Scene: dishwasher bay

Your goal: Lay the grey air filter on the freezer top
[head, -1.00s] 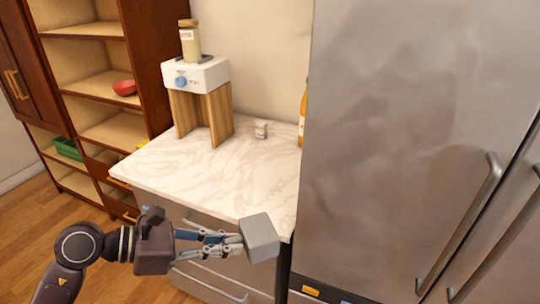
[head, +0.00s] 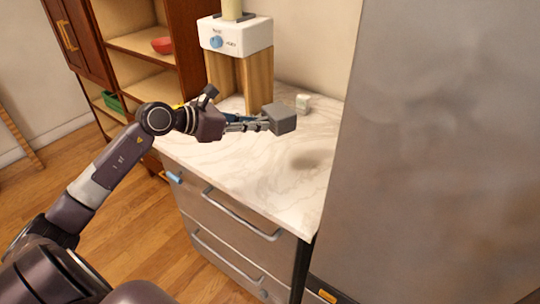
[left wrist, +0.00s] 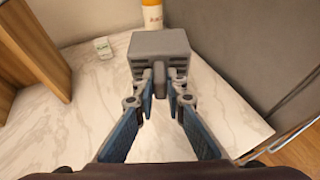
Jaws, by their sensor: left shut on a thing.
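The grey air filter (head: 284,117) is a small box-shaped block. My left gripper (head: 262,124) is shut on it and holds it above the white marble top (head: 230,160) over the steel drawers, which I take to be the freezer top. The filter's shadow falls on the marble below and to its right, so it is apart from the surface. In the left wrist view the fingers of my left gripper (left wrist: 163,95) close on a tab on the near side of the filter (left wrist: 160,45). My right gripper is not in view.
A white appliance (head: 235,36) on a wooden stand is at the back of the top, with a small white item (head: 303,102) beside it. A tall steel fridge (head: 440,150) borders the right. The front marble is clear.

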